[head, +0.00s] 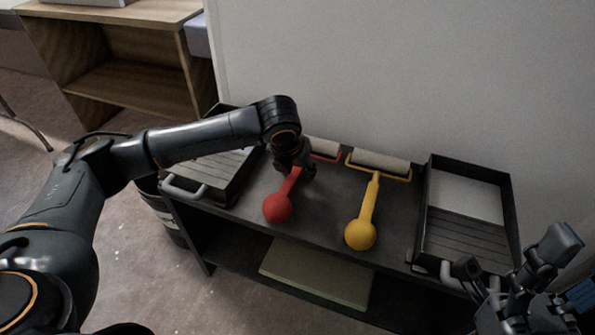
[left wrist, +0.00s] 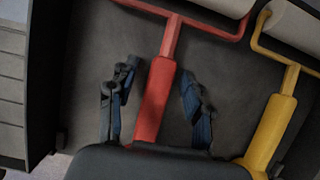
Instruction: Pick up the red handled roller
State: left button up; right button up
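The red handled roller (head: 279,205) lies on the dark cart top, its ball end toward the front and its pale roller sleeve at the back near the wall. My left gripper (head: 296,172) is over its handle and hides part of it. In the left wrist view the red handle (left wrist: 156,98) runs between the two fingers of my left gripper (left wrist: 153,95), which are spread with a gap on each side. My right gripper (head: 520,285) is at the lower right, away from the roller, with its fingers apart.
A yellow handled roller (head: 366,205) lies just right of the red one. Black paint trays stand at the left (head: 238,185) and right (head: 426,215) of the cart top (head: 318,212). A white wall (head: 400,75) closes off the back. A flat pale board (head: 315,275) lies on the lower shelf.

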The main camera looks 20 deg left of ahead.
pick_arm(q)
grip_shut()
jog(key=shift+r, duration=0.15)
